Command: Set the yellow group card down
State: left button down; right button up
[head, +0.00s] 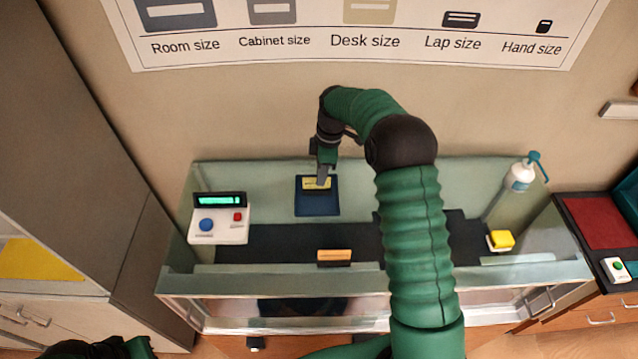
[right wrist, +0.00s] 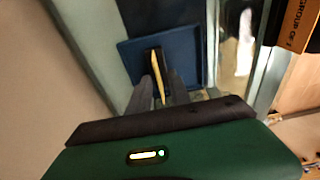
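The yellow group card (head: 313,183) is at the far part of the blue tray (head: 318,208) in the head view. My right gripper (head: 323,181) is at the card from above. In the right wrist view, the yellow card (right wrist: 158,80) stands edge-on between the two grey fingers (right wrist: 155,92), which are closed on it. The blue tray (right wrist: 191,62) lies just beyond the fingertips. I cannot tell whether the card touches the tray. Part of my left arm shows at the lower left edge of the head view; its gripper does not show.
An orange card (head: 334,257) stands at the counter's front; it also shows in the right wrist view (right wrist: 298,28). A white box with buttons (head: 218,228) stands left of the tray. A yellow button (head: 501,239) and pump bottle (head: 520,176) are at right. Glass (head: 270,283) borders the front.

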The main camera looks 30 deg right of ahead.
aim_at(322, 191)
notch_tip(322, 191, up, 8)
jog(key=b, duration=0.1)
jog(key=s+a+f+m, duration=0.2)
jog(key=s+a+m, duration=0.2)
jog(key=s, duration=0.3)
jog(key=s+a+f+m+t, duration=0.1)
jog(key=s+a+f+m, duration=0.2)
jog(key=s+a, duration=0.4)
jog(key=s+a+f+m+t+h, duration=0.1)
jog(key=s+a+m, duration=0.3)
jog(key=s, duration=0.5)
jog(key=shift+s+a+f+m, duration=0.15)
jog(key=shift+a+f+m, duration=0.25)
jog(key=shift+a+f, duration=0.6)
jog(key=shift+w+d+f, duration=0.1)
jog(key=shift+w+d, duration=0.15)
jog(key=shift+w, duration=0.15)
jog(key=shift+s, duration=0.2)
jog(key=shift+a, duration=0.25)
jog(key=shift+d, duration=0.15)
